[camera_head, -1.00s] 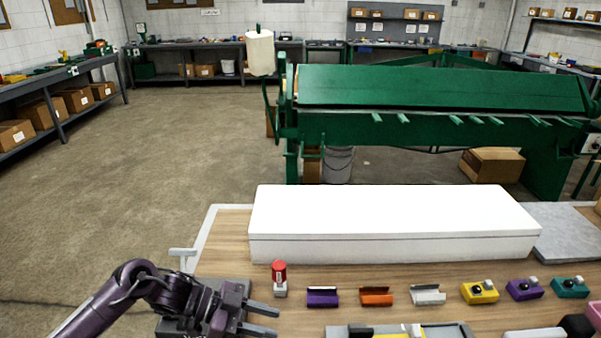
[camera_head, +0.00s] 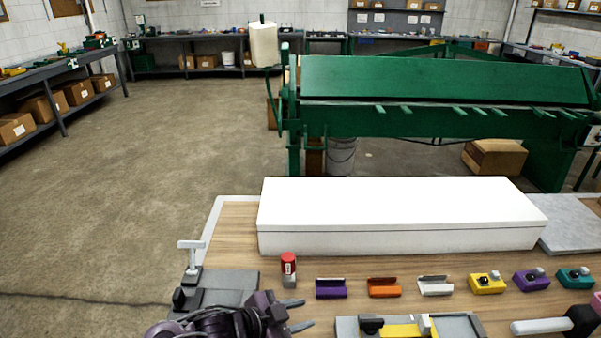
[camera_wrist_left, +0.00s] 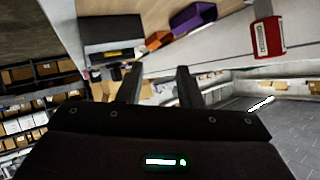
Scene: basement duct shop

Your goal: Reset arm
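My left gripper (camera_head: 297,316) is low in the head view, above the near left part of the wooden bench (camera_head: 234,240). Its two fingers are apart, with nothing between them. The left wrist view also shows its fingers (camera_wrist_left: 158,78) apart and empty.
A red-topped item (camera_head: 289,270) stands beyond the left gripper. A purple bracket (camera_head: 331,288), an orange one (camera_head: 384,287) and a white one (camera_head: 435,285) lie to its right. A grey-and-yellow fixture (camera_head: 400,329) is right of the gripper. A long white box (camera_head: 400,215) fills the back.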

